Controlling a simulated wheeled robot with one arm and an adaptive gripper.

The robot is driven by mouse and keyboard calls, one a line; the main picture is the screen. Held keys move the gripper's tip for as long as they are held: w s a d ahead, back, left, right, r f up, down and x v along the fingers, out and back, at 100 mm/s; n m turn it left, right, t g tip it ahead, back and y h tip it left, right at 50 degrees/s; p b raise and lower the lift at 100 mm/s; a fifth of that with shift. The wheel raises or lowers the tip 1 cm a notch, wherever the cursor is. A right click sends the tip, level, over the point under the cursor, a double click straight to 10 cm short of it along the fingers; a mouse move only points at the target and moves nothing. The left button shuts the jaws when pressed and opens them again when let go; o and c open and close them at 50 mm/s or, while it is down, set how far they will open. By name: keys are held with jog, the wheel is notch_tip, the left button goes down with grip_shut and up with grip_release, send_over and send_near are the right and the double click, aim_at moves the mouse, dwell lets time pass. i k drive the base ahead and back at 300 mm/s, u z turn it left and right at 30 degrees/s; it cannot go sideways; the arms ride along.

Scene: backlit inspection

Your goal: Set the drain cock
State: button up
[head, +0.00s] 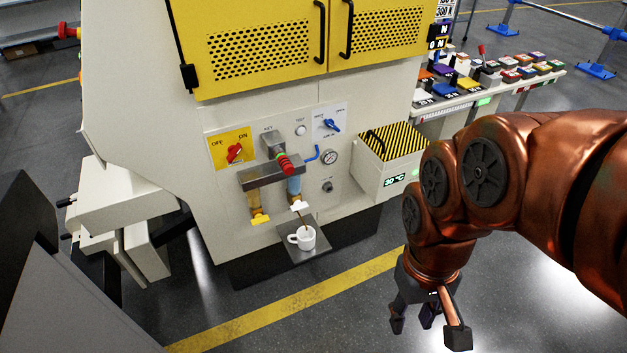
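Two small cocks hang under the filter bowls on the cream machine's front: a yellow one (260,218) below the amber bowl (254,201), and a white one (299,206) below the blue bowl (294,188). No label tells which is the drain cock. A thin brown line runs from the white cock down to a white mug (303,238) on a dark tray (301,257). My gripper (428,328) hangs at the lower right, well away from the cocks. Its fingers are spread and empty.
The panel holds a red OFF/ON knob (234,152), a blue knob (332,126), a blue lever (313,153), a red ribbed knob (286,164) and a gauge (330,157). A striped box (390,178) reading 30 °C juts out at right. Floor before the tray is clear.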

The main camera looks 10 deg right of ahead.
aim_at(298, 205)
jog(key=u, duration=0.3)
jog(key=k, duration=0.35)
jog(key=u, duration=1.2)
jog(key=i, duration=0.65)
jog(key=z, duration=0.25)
